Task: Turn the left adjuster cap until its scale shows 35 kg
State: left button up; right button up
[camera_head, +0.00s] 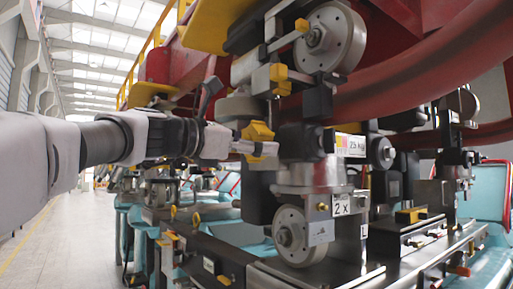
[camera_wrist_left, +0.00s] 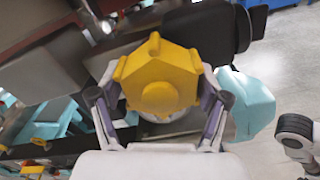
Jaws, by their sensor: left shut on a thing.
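The yellow lobed adjuster cap (camera_head: 258,131) sits on the left side of the dark wheel assembly. It fills the middle of the left wrist view (camera_wrist_left: 160,75), seen end-on. My left gripper (camera_head: 258,148) reaches it from the left, with one finger on each side of the cap in the wrist view (camera_wrist_left: 162,98), shut on it. No scale reading on this cap can be made out. A white plate (camera_head: 350,145) to the right of the cap appears to read 25 kg. My right gripper is in neither view.
A large red rail (camera_head: 400,72) curves above the assembly. A grey wheel (camera_head: 330,38) is above right of the cap and another (camera_head: 298,237) below. A "2 x" plate (camera_head: 341,205) is at lower right. Open floor (camera_head: 50,240) lies at left.

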pick_arm(q)
jog(key=m+b, duration=0.2)
jog(key=m, duration=0.2)
jog(key=m+b, duration=0.1)
jog(key=m, duration=0.4)
jog(key=shift+m, duration=0.3)
dwell(0.4)
jog(key=o, duration=1.1)
jog(key=shift+o, duration=0.2)
jog(key=shift+s+a+r, duration=0.1)
jog(key=shift+a, duration=0.1)
